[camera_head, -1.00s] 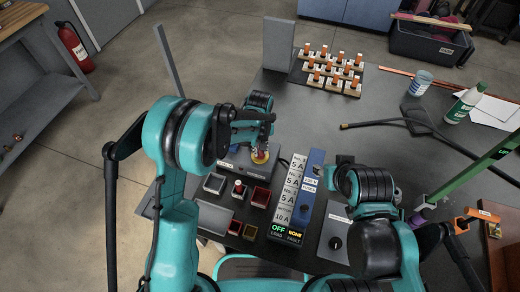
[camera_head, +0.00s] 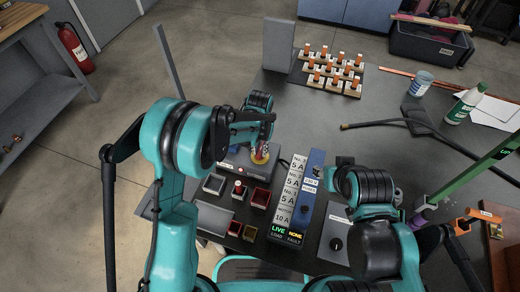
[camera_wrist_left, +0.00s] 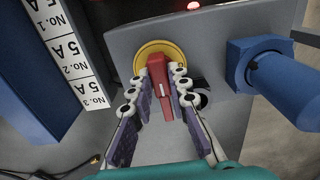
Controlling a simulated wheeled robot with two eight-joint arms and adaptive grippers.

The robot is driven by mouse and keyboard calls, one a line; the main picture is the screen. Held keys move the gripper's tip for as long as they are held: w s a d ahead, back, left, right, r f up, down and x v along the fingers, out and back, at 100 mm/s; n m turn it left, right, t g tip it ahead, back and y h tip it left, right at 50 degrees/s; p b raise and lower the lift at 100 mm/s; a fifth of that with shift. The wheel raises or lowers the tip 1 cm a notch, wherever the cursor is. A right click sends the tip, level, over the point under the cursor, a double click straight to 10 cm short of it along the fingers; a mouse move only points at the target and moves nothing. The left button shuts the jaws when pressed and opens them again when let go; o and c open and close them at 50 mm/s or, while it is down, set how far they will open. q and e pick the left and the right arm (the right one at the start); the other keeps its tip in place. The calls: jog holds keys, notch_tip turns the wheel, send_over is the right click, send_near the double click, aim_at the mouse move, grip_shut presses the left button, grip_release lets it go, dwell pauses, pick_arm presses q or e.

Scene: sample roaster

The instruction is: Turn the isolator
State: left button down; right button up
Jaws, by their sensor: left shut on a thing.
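The isolator is a red handle (camera_wrist_left: 160,80) on a round yellow plate (camera_wrist_left: 150,52), set on a grey panel (camera_wrist_left: 210,30). In the left wrist view my left gripper (camera_wrist_left: 160,88) has its fingers on both sides of the red handle, shut on it. In the head view my left gripper (camera_head: 262,140) covers most of the isolator; part of the yellow plate shows below it. A red lamp (camera_wrist_left: 193,5) glows on the panel. My right arm (camera_head: 370,195) is at the right of the head view; its fingertips are not clear.
A labelled fuse board (camera_head: 290,195) stands beside the panel; its display (camera_head: 278,231) reads LIVE and NONE. Small open bins (camera_head: 214,184) sit in front. A blue cylinder (camera_wrist_left: 265,65) projects beside the isolator. Fuse carriers (camera_head: 335,70) stand on the far bench.

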aim_at(260, 151)
dwell(0.4)
pick_arm(q)
jog(key=c, duration=1.4)
grip_release()
jog(key=shift+c, duration=0.2)
notch_tip(260, 151, up, 12)
